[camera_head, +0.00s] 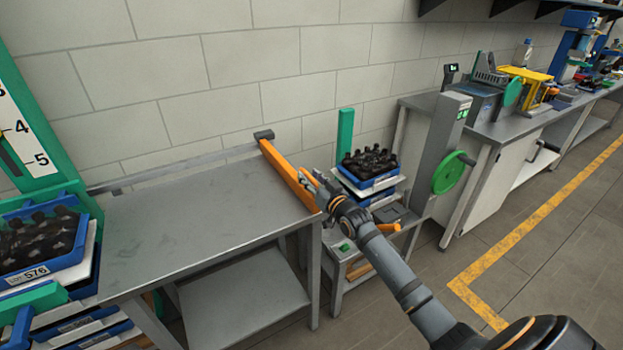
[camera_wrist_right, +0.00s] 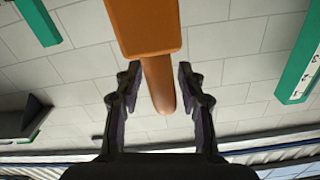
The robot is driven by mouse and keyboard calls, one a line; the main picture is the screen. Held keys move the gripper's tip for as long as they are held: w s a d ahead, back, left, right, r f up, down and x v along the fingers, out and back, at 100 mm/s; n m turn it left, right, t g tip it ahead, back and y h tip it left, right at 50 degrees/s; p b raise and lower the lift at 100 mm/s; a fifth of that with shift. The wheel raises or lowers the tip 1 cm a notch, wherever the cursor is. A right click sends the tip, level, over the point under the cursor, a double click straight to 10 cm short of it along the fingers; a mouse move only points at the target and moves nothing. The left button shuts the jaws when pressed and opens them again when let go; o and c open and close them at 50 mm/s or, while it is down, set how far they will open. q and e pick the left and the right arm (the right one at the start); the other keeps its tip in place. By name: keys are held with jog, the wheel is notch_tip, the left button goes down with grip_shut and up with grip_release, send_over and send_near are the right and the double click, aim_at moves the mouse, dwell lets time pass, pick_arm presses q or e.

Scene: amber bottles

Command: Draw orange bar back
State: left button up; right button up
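The orange bar (camera_head: 285,172) lies along the right edge of the grey metal table, running from a dark block at the wall toward the front. My right gripper (camera_head: 312,182) is at the front part of the bar, on its right side. In the right wrist view, the orange bar (camera_wrist_right: 145,25) comes in from the top and a rounded orange piece (camera_wrist_right: 158,88) extends between the fingers. The right gripper (camera_wrist_right: 158,80) is open there, with gaps on both sides of the orange piece. My left gripper is not in view.
The grey table top (camera_head: 190,220) is bare. Blue crates of dark bottles stand at the left (camera_head: 40,245) and right (camera_head: 368,165) of it. A grey column with a green handwheel (camera_head: 449,173) and a longer workbench (camera_head: 535,110) stand farther right.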

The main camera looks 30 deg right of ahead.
jog(key=s, duration=0.7)
jog(key=shift+s+d, duration=0.2)
jog(key=shift+s, duration=0.05)
dwell(0.4)
